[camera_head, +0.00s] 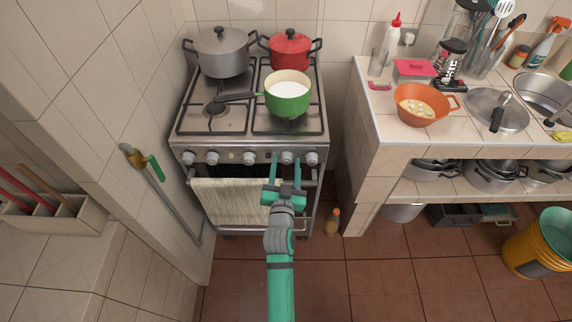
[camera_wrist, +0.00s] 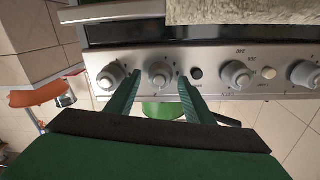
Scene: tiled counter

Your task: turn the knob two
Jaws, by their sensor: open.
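A row of several grey round knobs runs along the steel front panel (camera_head: 231,157) of the stove. The second knob from the right (camera_head: 287,158) sits between the fingers of my gripper (camera_head: 285,163), which is open. In the wrist view, turned about, this knob (camera_wrist: 160,73) shows between the two green fingertips, with a gap on each side. The rightmost knob (camera_head: 311,158) is just right of the right finger; it is at the left in the wrist view (camera_wrist: 110,77).
A green pot (camera_head: 288,103) of white liquid, a grey pot (camera_head: 222,52) and a red pot (camera_head: 289,49) stand on the stove. A cloth (camera_head: 230,203) hangs on the oven handle below the knobs. A tiled counter (camera_head: 371,126) stands at the right.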

